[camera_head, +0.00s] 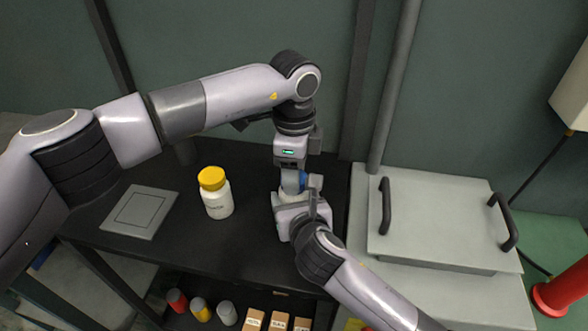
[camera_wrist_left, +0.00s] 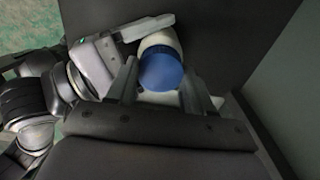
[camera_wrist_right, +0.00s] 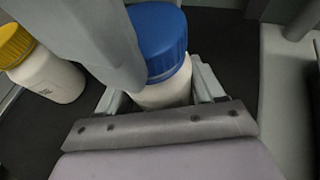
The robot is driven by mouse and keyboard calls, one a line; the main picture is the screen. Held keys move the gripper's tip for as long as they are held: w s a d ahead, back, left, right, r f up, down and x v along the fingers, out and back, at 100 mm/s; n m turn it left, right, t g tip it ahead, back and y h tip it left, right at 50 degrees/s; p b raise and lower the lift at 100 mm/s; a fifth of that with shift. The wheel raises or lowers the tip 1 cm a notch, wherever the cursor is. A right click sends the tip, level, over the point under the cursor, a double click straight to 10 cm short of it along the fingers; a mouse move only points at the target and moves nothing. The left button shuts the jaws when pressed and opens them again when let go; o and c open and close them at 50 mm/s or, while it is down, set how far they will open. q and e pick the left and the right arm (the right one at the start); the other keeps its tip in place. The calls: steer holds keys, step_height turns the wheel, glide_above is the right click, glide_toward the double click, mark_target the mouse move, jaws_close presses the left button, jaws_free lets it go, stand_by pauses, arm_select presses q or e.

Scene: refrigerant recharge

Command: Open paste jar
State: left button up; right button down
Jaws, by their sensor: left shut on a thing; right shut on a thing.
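A white jar with a blue lid (camera_head: 303,181) stands between my two grippers over the black table; the arms hide most of it in the head view. My left gripper (camera_wrist_left: 162,78) comes from above, and its fingers are shut on the blue lid (camera_wrist_left: 163,70). My right gripper (camera_wrist_right: 158,90) comes from the front right, and its fingers are shut around the white jar body (camera_wrist_right: 165,93) below the lid. The lid appears seated on the jar; whether it is loosened cannot be told. Whether the jar touches the table is hidden.
A white bottle with a yellow lid (camera_head: 217,197) stands left of the jar. A grey square plate (camera_head: 140,212) lies farther left. A grey box with black handles (camera_head: 440,225) is at right. Small bottles and cardboard boxes (camera_head: 255,321) sit on the lower shelf.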

arm_select(q)
steer(key=shift+r, duration=0.15)
steer(key=shift+r, duration=0.95)
steer(key=shift+r, duration=0.1)
steer(key=shift+r, duration=1.9)
arm_select(e)
steer(key=shift+c, duration=0.3)
jaws_free()
